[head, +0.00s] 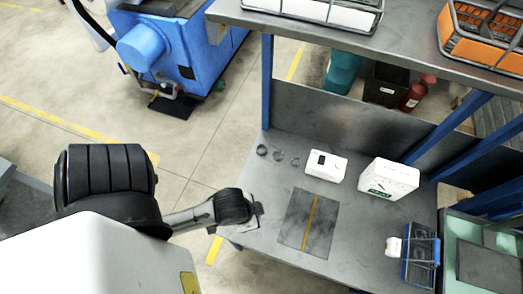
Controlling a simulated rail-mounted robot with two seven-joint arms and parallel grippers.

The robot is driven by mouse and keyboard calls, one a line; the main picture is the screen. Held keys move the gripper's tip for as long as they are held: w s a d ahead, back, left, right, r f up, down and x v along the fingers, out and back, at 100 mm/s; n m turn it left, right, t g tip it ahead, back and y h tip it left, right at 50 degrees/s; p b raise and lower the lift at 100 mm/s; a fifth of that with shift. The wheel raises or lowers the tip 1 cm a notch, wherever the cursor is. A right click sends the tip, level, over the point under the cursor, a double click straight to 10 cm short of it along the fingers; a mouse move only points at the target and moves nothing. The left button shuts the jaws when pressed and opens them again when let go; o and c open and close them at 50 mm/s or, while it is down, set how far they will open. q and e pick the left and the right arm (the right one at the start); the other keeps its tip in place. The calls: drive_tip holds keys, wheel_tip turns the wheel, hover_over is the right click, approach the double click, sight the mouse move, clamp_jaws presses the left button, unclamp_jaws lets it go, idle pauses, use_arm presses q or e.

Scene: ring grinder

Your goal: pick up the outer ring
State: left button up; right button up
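Several small dark rings lie in a row on the grey workbench (262,232), near its left back corner. The leftmost ring (262,150) looks thick and dark; a middle ring (278,156) and a right ring (294,161) look thinner. They are too small for me to tell which is the outer ring. My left gripper (258,208) is at the bench's left edge, in front of the rings and apart from them. Its fingers are too small and hidden to show whether they are open. My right gripper is not in view.
A dark mat (298,230) with a yellow stripe lies mid-bench. Behind it stand a white device (326,166) and a white box (389,179). A blue rack (420,258) is at the right. An upper shelf (400,55) and a blue post (267,85) rise behind the rings.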

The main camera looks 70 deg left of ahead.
use_arm(q)
drive_tip(key=o, duration=1.1)
drive_tip(key=shift+c, duration=0.2)
drive_tip(key=o, duration=0.4)
drive_tip(key=shift+c, duration=0.2)
